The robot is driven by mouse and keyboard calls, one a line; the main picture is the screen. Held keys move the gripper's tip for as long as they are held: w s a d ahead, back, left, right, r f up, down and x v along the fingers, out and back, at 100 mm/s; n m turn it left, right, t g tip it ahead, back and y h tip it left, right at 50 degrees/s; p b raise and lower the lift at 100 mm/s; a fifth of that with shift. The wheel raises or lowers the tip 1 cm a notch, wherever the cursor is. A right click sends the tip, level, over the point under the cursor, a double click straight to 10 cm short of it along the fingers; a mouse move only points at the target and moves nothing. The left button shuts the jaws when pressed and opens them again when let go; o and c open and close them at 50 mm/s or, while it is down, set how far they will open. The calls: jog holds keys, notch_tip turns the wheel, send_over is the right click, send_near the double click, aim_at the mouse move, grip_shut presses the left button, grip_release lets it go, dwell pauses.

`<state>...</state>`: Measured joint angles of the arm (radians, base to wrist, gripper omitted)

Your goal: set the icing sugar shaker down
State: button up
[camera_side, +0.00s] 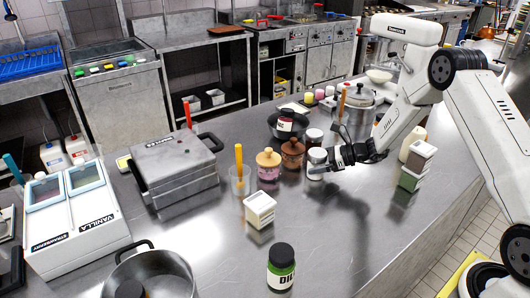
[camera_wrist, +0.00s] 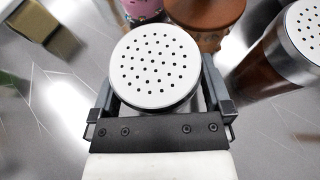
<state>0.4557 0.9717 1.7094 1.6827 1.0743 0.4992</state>
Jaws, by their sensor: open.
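The icing sugar shaker (camera_side: 316,165), pale with a white lid, stands on the steel counter in the side view. In the wrist view its round perforated lid (camera_wrist: 155,68) faces the camera and hides most of its body. My gripper (camera_side: 322,160) is low at the shaker from the right. In the wrist view my gripper (camera_wrist: 160,98) is open, with one finger on each side of the shaker. Whether either finger touches it cannot be told. The shaker looks upright; its base is partly hidden.
A brown-filled shaker (camera_wrist: 281,58) stands close on the right in the wrist view. A brown jar (camera_side: 292,155) and a pink jar (camera_side: 268,167) stand left of the shaker in the side view. A white box (camera_side: 260,211) is nearer the front.

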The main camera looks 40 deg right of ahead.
aim_at(317, 153)
dwell(0.3)
jog(key=c, duration=1.3)
jog(key=shift+r, duration=0.2)
jog(key=shift+r, duration=0.45)
jog(key=shift+s+r, duration=0.2)
jog(key=shift+r, duration=1.05)
jog(key=s+a+r, duration=0.1)
jog(key=s+r, duration=0.8)
jog(key=s, duration=0.4)
jog(key=shift+s+a+r, duration=0.15)
jog(key=shift+s+a, duration=0.1)
jog(key=shift+a, duration=0.15)
